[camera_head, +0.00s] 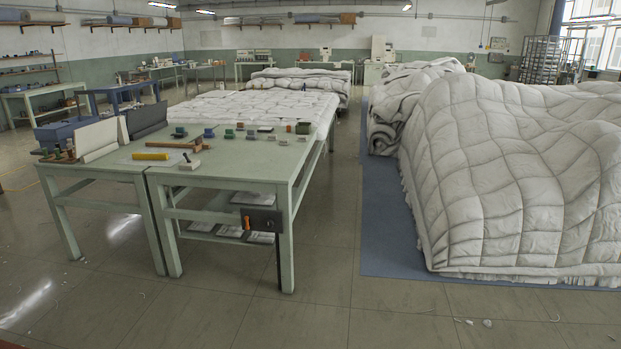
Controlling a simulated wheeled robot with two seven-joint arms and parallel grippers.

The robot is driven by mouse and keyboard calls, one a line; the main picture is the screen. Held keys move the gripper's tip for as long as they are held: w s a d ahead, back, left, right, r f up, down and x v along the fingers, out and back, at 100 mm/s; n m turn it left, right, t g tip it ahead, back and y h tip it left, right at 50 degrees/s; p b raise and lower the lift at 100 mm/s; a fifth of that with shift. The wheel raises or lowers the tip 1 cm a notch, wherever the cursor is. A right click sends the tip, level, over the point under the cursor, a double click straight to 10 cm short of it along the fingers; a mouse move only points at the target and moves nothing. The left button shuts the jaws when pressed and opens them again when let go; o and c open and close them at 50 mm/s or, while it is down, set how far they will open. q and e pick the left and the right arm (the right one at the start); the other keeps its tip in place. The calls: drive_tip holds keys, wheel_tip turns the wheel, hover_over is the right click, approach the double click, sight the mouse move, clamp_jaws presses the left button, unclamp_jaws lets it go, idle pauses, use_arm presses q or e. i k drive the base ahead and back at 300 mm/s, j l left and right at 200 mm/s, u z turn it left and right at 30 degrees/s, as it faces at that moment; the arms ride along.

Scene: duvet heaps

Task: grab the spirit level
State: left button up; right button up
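A short yellow bar (150,156), which looks like the spirit level, lies flat on the left part of the green worktable (235,172). It is small in the view, so its vials cannot be made out. A brown wooden-handled tool (176,145) lies just behind and to the right of it. A small block with a dark handle (189,163) sits to its right. Neither of my grippers shows in the view.
Several small green and blue items (230,133) stand along the table's back. Large quilted duvet heaps (500,180) lie on a blue mat (378,225) at right. The floor in front is mostly clear.

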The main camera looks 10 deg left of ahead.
sight(135, 157)
drive_tip(key=i+u, duration=0.2)
drive_tip(key=i, duration=0.5)
drive_tip(key=i+l+u, duration=0.25)
drive_tip(key=i, duration=0.5)
drive_tip(key=i+j+u, duration=0.2)
drive_tip(key=i+u, duration=0.3)
drive_tip(key=i, duration=0.15)
drive_tip(key=i+u, duration=0.45)
drive_tip(key=i, duration=0.2)
drive_tip(key=i+j+u, duration=0.1)
drive_tip(key=i, duration=0.5)
drive_tip(key=i+j+z, duration=0.4)
drive_tip(key=i+j, duration=0.2)
drive_tip(key=i, duration=0.3)
drive_tip(key=i+j+z, duration=0.45)
drive_tip(key=i+j, duration=0.35)
drive_tip(key=j, duration=0.1)
